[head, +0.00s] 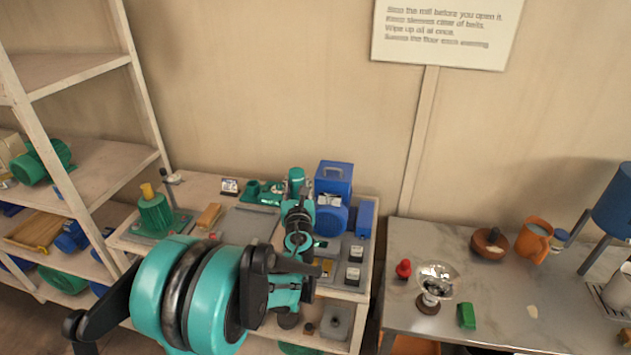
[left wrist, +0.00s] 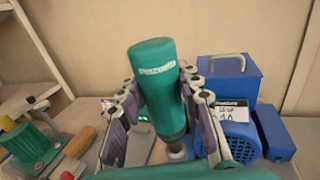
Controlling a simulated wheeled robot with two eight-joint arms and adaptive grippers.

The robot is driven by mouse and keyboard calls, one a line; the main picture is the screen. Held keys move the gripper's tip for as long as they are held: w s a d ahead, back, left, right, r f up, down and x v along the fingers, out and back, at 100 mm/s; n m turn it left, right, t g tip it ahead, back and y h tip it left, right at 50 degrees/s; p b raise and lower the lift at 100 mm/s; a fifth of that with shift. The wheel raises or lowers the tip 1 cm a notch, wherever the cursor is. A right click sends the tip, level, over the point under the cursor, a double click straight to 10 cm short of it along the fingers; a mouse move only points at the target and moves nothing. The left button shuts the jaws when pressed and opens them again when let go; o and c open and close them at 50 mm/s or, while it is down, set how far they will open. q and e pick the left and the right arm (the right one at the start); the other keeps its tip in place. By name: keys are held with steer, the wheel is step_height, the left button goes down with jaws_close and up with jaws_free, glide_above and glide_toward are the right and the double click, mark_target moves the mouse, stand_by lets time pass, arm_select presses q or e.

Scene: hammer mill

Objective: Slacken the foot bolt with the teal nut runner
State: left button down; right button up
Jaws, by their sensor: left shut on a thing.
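The teal nut runner (head: 296,180) stands upright, slightly tilted, over the left workbench. My left gripper (head: 298,214) is shut on it. In the left wrist view the nut runner (left wrist: 156,75) is a teal cylinder with a white label and a darker, narrower lower end. The fingers of my left gripper (left wrist: 163,95) lie on both sides of it. A pale round piece (left wrist: 178,151) shows just below its lower end; I cannot tell whether they touch. I cannot pick out the foot bolt with certainty. My right gripper is not in view.
A green machine with a yellow knob (head: 156,214) is at the bench's left. Shelves (head: 80,72) stand left. A second table (head: 402,236) with cups and bowls is at right.

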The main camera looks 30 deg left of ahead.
arm_select(q)
steer(key=shift+s+f, duration=0.1)
steer(key=shift+s, duration=0.05)
steer(key=shift+f+b, duration=0.45)
step_height(320, 180, down, 4)
steer(key=b, duration=0.3)
steer(key=shift+f, duration=0.1)
steer(key=shift+f+b, duration=0.6)
steer(key=shift+b, duration=0.05)
stand_by(0.6)
steer(key=shift+f+b, duration=0.5)
steer(key=shift+b, duration=0.2)
stand_by(0.5)
stand_by(0.9)
